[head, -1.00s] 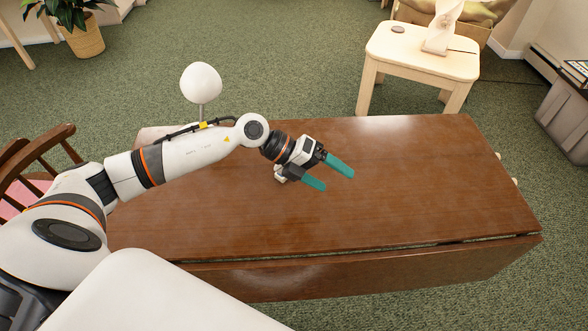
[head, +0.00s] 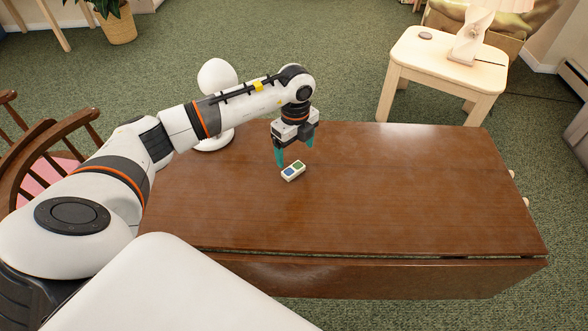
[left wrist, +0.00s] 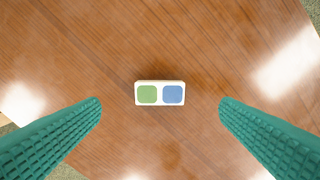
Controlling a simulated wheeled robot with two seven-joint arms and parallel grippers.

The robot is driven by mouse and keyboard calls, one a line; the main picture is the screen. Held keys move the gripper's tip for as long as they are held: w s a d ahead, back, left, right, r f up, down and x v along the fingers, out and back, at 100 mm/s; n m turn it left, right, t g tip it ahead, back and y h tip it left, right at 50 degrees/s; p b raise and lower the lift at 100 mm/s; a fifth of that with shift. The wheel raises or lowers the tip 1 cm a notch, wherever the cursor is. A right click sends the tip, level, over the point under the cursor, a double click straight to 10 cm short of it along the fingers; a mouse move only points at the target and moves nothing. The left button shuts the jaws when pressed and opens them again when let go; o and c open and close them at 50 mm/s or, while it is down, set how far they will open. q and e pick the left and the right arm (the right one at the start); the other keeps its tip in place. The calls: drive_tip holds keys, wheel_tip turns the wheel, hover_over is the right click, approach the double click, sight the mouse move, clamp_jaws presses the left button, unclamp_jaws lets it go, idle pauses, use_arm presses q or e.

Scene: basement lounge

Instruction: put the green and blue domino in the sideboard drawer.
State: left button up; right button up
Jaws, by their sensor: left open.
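The green and blue domino (head: 293,171) is a small white block with one green and one blue square. It lies flat on the brown wooden table (head: 400,190), near the table's far left part. In the left wrist view the domino (left wrist: 160,93) lies between and beyond the two teal fingers, with clear gaps on both sides. My left gripper (head: 295,157) points down, open and empty, just above and behind the domino. My right gripper is not in view. No sideboard drawer can be made out in these frames.
A white round-topped lamp-like object (head: 217,75) stands at the table's far left, behind my left arm. A pale side table (head: 448,68) stands beyond the table. A wooden chair (head: 45,150) is at the left. The table's right half is clear.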

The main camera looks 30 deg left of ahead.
sight(295, 169)
use_arm(q)
wheel_tip(295, 169, down, 8)
drive_tip(key=shift+a+r+p, duration=0.1)
drive_tip(key=shift+r+p, duration=0.1)
drive_tip(key=shift+p, duration=0.25)
drive_tip(key=shift+c, duration=0.5)
drive_tip(key=shift+r, duration=0.15)
drive_tip(key=c, duration=1)
